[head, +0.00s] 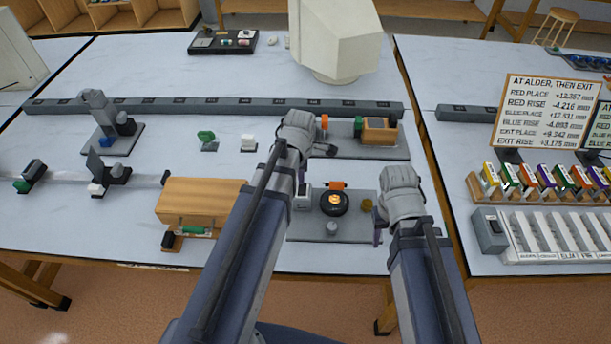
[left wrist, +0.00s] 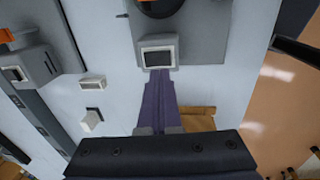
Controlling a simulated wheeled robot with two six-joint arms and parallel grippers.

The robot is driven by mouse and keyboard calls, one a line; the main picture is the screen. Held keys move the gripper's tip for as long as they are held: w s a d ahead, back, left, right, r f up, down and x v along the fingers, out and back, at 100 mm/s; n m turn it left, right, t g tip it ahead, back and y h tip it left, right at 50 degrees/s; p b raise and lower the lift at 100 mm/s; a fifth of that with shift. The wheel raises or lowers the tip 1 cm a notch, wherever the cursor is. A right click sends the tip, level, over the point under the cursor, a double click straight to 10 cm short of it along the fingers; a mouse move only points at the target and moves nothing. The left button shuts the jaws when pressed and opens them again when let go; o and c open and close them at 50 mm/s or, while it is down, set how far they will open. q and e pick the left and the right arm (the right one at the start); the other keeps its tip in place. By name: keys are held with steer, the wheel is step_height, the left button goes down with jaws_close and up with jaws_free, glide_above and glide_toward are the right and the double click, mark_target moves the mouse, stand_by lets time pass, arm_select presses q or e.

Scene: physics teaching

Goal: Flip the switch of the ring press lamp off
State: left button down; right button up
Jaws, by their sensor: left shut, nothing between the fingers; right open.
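The ring press lamp is most likely the black round unit (head: 334,203) with a glowing orange centre, on a grey base plate (head: 300,228). A small light box (head: 303,198) stands at the plate's left; in the left wrist view it appears as a box with a dark rocker face (left wrist: 158,57). My left gripper (head: 301,185) is shut and empty, its fingertips (left wrist: 161,74) right at the box's edge; I cannot tell whether they touch. My right gripper (head: 378,230) is open and empty, right of the plate. My left arm hides part of the plate.
A wooden box (head: 200,199) stands left of my left arm. A long grey rail (head: 210,107) runs behind, with an orange-faced device (head: 378,130) before it. A rack of coloured blocks (head: 545,192) and a sign (head: 548,108) are on the right table. The front table edge is close.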

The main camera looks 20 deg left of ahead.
mark_target(301, 186)
arm_select(q)
step_height(301, 186, up, 9)
steer(key=s+p, duration=0.1)
steer(key=p, duration=0.7)
steer(key=shift+w+a, duration=0.15)
steer(key=shift+w, duration=0.55)
steer(key=f+b, duration=0.4)
steer(key=w+f+b, duration=0.1)
steer(key=f+b, duration=0.8)
steer(key=b, duration=0.1)
steer(key=shift+w+a+f, duration=0.25)
steer(key=shift+w+f, duration=0.05)
steer(key=shift+f, duration=0.1)
